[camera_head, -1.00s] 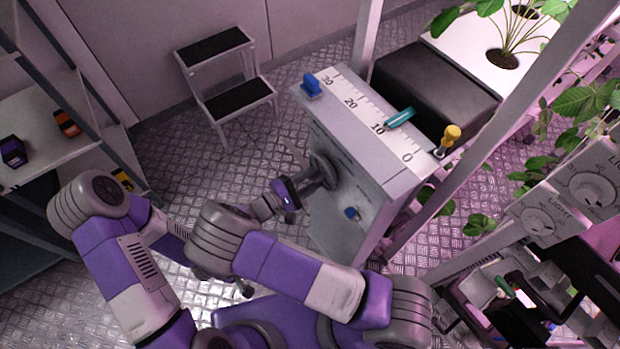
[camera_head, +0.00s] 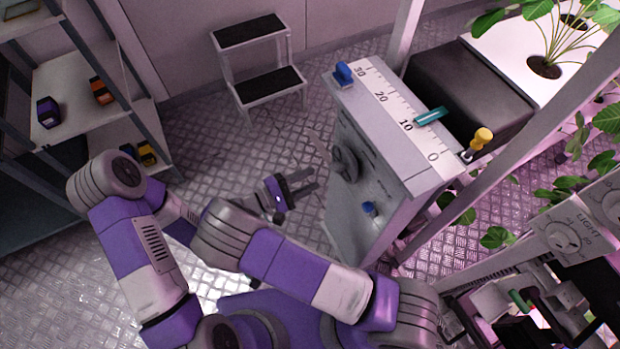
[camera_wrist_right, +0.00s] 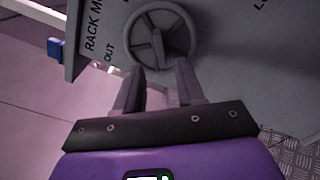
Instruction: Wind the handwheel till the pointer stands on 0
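The grey handwheel (camera_head: 345,160) is on the front face of a grey cabinet (camera_head: 395,165); it also shows in the right wrist view (camera_wrist_right: 158,42). The white scale (camera_head: 392,98) on the cabinet top is marked 30, 20, 10 and 0. My left gripper cannot be made out.
A blue piece (camera_head: 343,74) sits at the scale's 30 end, a yellow-topped handle (camera_head: 480,140) near 0. A step stool (camera_head: 262,65) and shelves (camera_head: 85,100) stand left; plants (camera_head: 545,65) right. Floor before the cabinet is free.

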